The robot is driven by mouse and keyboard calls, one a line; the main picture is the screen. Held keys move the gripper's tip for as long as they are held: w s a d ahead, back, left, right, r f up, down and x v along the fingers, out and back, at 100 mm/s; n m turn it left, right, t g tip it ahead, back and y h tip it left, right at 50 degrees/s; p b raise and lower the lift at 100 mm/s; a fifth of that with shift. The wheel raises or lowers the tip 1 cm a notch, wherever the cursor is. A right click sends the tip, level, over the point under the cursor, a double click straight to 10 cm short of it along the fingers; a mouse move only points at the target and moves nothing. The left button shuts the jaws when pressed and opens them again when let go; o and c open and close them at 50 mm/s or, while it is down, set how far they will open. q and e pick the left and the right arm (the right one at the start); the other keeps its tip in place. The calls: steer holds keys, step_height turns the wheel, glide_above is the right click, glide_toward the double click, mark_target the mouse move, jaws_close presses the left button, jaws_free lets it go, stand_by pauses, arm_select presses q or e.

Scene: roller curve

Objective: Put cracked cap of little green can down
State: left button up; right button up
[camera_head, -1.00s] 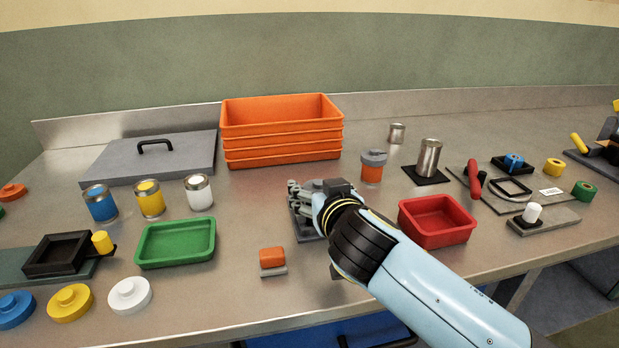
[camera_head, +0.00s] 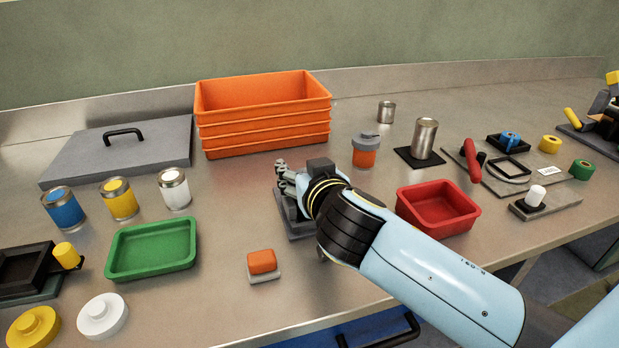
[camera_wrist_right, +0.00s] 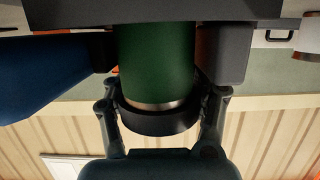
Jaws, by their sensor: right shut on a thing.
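In the right wrist view, which looks upside down, the little green can (camera_wrist_right: 158,65) stands between dark blocks. A dark cap (camera_wrist_right: 158,120) sits at its silver-rimmed end. My right gripper (camera_wrist_right: 161,95) has a finger on each side of the cap and is shut on it. No crack can be made out. In the head view my right gripper (camera_head: 285,178) is over a dark grey fixture (camera_head: 297,228); the can and cap are hidden behind it. My left gripper is not in view.
A green tray (camera_head: 150,270) and an orange-topped block (camera_head: 262,262) lie left. Stacked orange crates (camera_head: 262,140) stand behind, with an orange-and-grey jar (camera_head: 365,155) beside them.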

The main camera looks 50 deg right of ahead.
steer(key=shift+c, duration=0.7)
steer(key=shift+r, duration=0.55)
steer(key=shift+c, duration=0.3)
steer(key=r, duration=0.3)
steer(key=shift+s+d+r, duration=0.3)
steer(key=shift+d, duration=0.05)
steer(key=shift+c, duration=0.2)
steer(key=s+d+r, duration=0.3)
steer(key=s+d+r+p, duration=0.1)
steer(key=s+d+r, duration=0.2)
steer(key=d, duration=0.1)
steer(key=shift+s, duration=0.3)
steer(key=shift+c, duration=0.3)
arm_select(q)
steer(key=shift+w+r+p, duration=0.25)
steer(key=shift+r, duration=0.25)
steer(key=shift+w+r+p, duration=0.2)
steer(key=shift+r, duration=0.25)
arm_select(e)
steer(key=shift+s+d+r, duration=0.15)
steer(key=shift+s+d, duration=0.2)
steer(key=shift+d, duration=0.05)
